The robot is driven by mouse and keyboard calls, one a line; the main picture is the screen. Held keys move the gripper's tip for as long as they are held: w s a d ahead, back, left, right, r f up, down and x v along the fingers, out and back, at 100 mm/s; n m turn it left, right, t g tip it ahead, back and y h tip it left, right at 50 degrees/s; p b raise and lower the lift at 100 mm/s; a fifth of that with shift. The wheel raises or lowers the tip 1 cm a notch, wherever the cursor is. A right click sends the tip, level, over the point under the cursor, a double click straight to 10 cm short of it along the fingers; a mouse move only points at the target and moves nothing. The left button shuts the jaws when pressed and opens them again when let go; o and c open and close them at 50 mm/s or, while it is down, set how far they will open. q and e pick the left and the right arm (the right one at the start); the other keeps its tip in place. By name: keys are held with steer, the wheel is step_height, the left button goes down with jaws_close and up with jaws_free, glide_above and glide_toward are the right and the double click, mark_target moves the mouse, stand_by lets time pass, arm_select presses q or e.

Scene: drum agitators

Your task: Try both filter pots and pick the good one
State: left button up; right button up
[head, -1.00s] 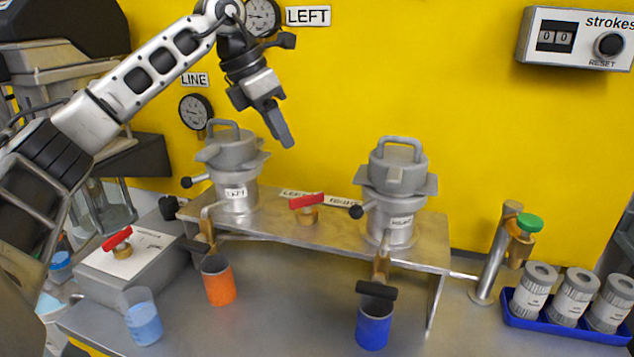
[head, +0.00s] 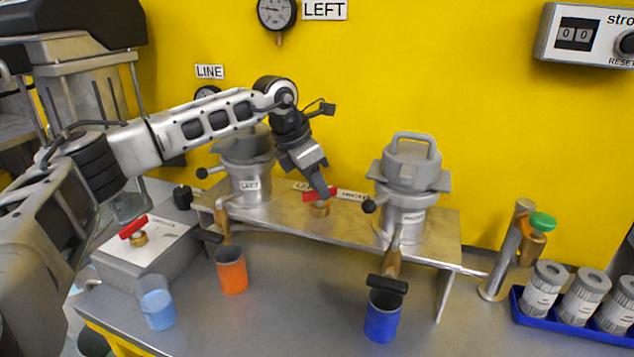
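The left filter pot (head: 249,181) and the right filter pot (head: 402,195) stand on a metal bench shelf (head: 335,236). Between them is a valve with a red handle (head: 318,195). My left gripper (head: 325,190) is at this red handle, pointing down, and seems to touch or overlap it. Its fingers look close together; whether they grip the handle I cannot tell. My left arm hides part of the left pot's lid. An orange cup (head: 231,270) stands below the left pot's spout, a blue cup (head: 382,316) below the right one's. My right gripper is not in view.
A grey box with another red-handled valve (head: 133,227) and a beaker of blue liquid (head: 157,303) are at left. A green-knobbed tap (head: 543,221) and a blue tray (head: 530,316) of canisters are at right. A strokes counter (head: 578,33) reads 00.

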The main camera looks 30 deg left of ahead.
arm_select(q)
steer(key=shift+w+f, duration=0.1)
steer(key=shift+f, duration=0.2)
jaws_close()
